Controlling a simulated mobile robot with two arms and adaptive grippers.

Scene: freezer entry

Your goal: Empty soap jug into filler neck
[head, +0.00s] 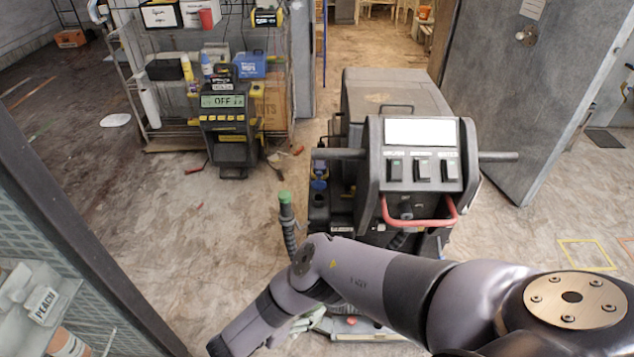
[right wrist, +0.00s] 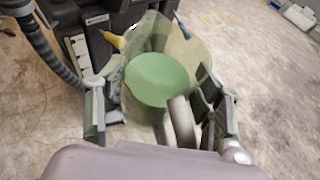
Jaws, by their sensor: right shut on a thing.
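My right gripper (right wrist: 163,108) is shut on the soap jug (right wrist: 196,52), a pale, see-through vessel with a round green face and a light handle. A grey finger shows on each side of it in the right wrist view. The jug is close beside the dark body of the floor machine (head: 420,170); whether they touch cannot be told. In the head view my right arm crosses the bottom and mostly hides the gripper and jug. A blue cap (head: 319,186) shows on the machine's left side. I cannot make out the filler neck's opening. My left gripper is out of view.
A ribbed hose with a green end (head: 286,215) stands left of the machine and also shows in the right wrist view (right wrist: 50,45). A wire shelf (head: 165,143) and black charger (head: 228,125) stand behind left. An open grey door (head: 540,100) is at right. Floor at left is mostly clear.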

